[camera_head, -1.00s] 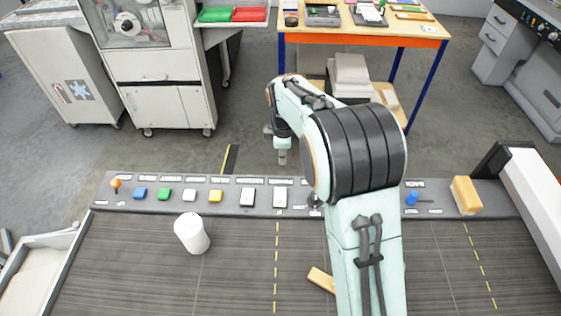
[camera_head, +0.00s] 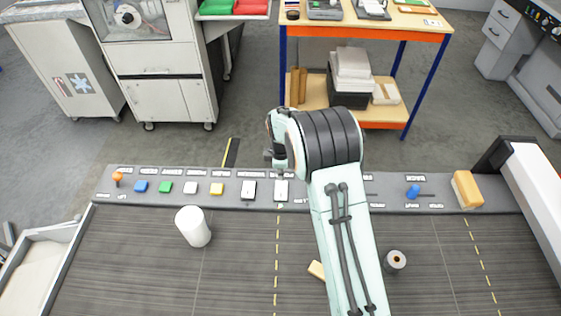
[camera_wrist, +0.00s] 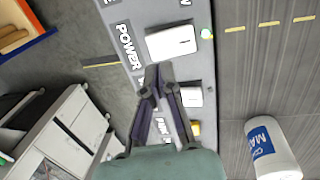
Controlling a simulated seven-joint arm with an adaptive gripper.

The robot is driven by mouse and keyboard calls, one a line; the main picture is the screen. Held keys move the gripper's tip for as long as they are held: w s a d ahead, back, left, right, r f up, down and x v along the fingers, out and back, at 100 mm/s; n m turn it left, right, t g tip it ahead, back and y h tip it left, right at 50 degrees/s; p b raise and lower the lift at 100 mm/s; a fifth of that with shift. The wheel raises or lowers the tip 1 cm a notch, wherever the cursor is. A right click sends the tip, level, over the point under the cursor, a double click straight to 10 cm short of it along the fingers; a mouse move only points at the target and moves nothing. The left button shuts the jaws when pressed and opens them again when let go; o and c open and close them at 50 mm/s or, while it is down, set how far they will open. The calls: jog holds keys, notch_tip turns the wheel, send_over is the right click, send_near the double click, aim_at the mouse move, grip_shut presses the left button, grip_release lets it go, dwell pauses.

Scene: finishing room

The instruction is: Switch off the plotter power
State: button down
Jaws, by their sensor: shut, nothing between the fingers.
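A small green light (camera_wrist: 206,33) glows beside that switch. My gripper (camera_wrist: 158,68) is shut and empty, its fingertips by the near edge of the power switch in the wrist view. I cannot tell whether they touch it. In the head view my gripper (camera_head: 280,174) is over the panel at that switch, partly hidden by my arm.
A second white rocker (camera_head: 248,190) and a yellow button (camera_head: 217,189) sit left of the power switch. A white cylinder (camera_head: 193,227), grey roll (camera_head: 396,260) and small wooden block (camera_head: 317,270) stand on the table.

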aim_at(281, 189)
jog(key=shift+w+f, duration=0.2)
jog(key=shift+f, duration=0.95)
jog(key=shift+w+f, duration=0.2)
jog(key=shift+f, duration=0.95)
jog(key=shift+w+f, duration=0.15)
jog(key=shift+f, duration=0.2)
jog(key=shift+r, duration=0.1)
jog(key=shift+s+r, duration=0.2)
jog(key=shift+s, duration=0.65)
